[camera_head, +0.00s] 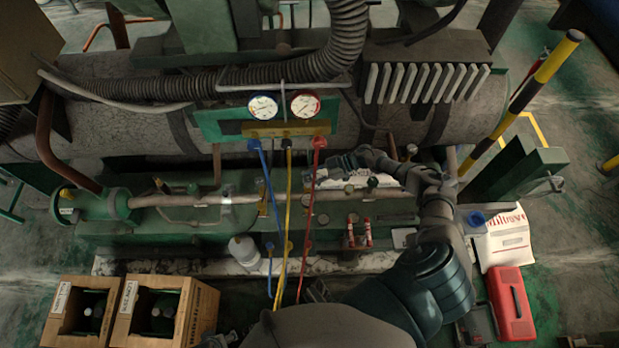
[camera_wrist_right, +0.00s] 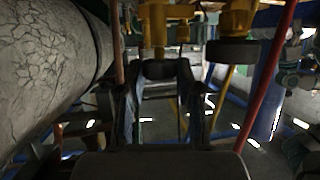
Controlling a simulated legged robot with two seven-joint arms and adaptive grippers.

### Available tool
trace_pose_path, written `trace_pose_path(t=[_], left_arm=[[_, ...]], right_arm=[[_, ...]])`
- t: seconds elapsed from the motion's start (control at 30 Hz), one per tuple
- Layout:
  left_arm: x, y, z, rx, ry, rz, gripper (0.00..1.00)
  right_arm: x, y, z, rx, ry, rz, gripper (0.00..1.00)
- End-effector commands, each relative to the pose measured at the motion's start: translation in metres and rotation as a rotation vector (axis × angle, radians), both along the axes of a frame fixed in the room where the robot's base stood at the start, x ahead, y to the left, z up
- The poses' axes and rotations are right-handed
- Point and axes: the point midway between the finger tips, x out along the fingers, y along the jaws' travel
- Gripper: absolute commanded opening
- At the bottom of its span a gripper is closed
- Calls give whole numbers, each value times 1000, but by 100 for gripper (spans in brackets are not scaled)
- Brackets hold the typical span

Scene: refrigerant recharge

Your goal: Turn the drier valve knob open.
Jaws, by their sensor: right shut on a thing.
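My right gripper (camera_head: 338,162) reaches in from the right, level with the pipework and just right of the red hose. In the right wrist view its two fingers (camera_wrist_right: 165,80) close around a dark round knob (camera_wrist_right: 166,68) below a brass valve stem (camera_wrist_right: 154,25). Which valve this knob belongs to cannot be told for sure, and in the head view the gripper hides it. A second dark knob (camera_wrist_right: 232,50) on a brass fitting is to its right, apart from the fingers. My left gripper cannot be made out.
Red (camera_head: 313,200), yellow (camera_head: 287,200) and blue (camera_head: 267,190) hoses hang from the gauge manifold (camera_head: 286,129), close left of the gripper. A large cracked cylinder (camera_wrist_right: 50,60) is at the wrist view's left. Open boxes (camera_head: 175,290) and a red case (camera_head: 511,303) are on the floor.

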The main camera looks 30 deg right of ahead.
Motion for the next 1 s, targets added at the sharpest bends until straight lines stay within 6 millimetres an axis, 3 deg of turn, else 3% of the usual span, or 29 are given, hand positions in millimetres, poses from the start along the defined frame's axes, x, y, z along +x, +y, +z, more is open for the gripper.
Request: trace_pose_path(t=[0.33,0.37,0.47,0.8,1.0], left_arm=[[0,0,1,0,0,0,84],[1,0,1,0,0,0,84],[1,0,1,0,0,0,84],[-1,1,0,-1,0,0,84],[-1,1,0,-1,-1,0,84]], right_arm=[[0,-3,0,-5,0,-2,0],[0,-3,0,-5,0,-2,37],[0,-2,0,-4,0,-2,60],[0,0,3,-2,-1,1,60],[0,-1,34,-4,-4,2,60]])
